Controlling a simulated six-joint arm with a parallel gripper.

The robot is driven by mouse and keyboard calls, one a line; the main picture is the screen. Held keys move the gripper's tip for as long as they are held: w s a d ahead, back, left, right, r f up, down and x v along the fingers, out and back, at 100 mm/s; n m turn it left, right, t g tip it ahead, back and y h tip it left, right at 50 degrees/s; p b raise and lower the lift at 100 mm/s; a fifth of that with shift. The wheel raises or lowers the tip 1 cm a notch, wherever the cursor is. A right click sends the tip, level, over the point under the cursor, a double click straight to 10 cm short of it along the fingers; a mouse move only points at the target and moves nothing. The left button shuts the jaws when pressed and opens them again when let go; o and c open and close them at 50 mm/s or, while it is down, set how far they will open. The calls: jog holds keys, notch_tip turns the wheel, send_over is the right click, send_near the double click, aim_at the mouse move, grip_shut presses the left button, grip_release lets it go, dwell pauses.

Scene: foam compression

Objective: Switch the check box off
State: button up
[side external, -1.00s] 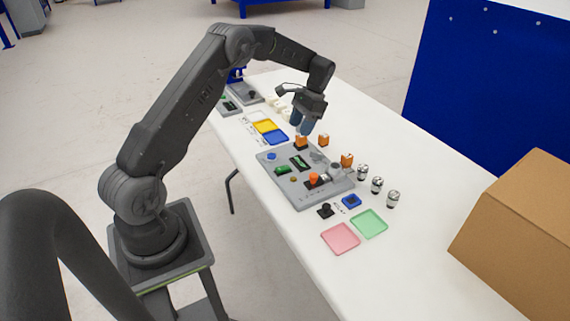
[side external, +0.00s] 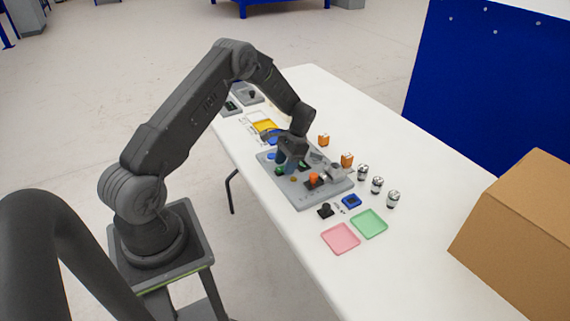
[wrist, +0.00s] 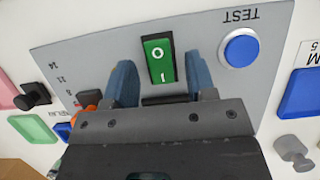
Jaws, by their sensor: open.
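The check box is a grey panel (side external: 322,191) on the white table. In the wrist view its grey face (wrist: 90,50) carries a green rocker switch (wrist: 159,60) in a black frame, marked O and I. I cannot tell which end of the rocker is pressed in. A round blue button (wrist: 241,48) beside it is labelled TEST. In the wrist view my gripper (wrist: 161,85) is open, with one blue finger on each side of the rocker's lower end. Contact cannot be told.
An orange knob (side external: 314,178) stands on the panel. Orange blocks (side external: 347,160) and several dark-and-silver cylinders (side external: 377,185) stand to its right. A pink tray (side external: 340,238) and a green tray (side external: 369,223) lie in front. A cardboard box (side external: 520,230) is at right.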

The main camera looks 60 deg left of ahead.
jog(key=shift+f, duration=0.15)
jog(key=shift+c, duration=0.2)
jog(key=c, duration=0.9)
jog(key=shift+s+t, duration=0.2)
jog(key=shift+t, duration=0.7)
jog(key=shift+s+t, duration=0.15)
jog(key=shift+t, duration=0.75)
jog(key=o, duration=0.9)
jog(key=shift+o, duration=0.2)
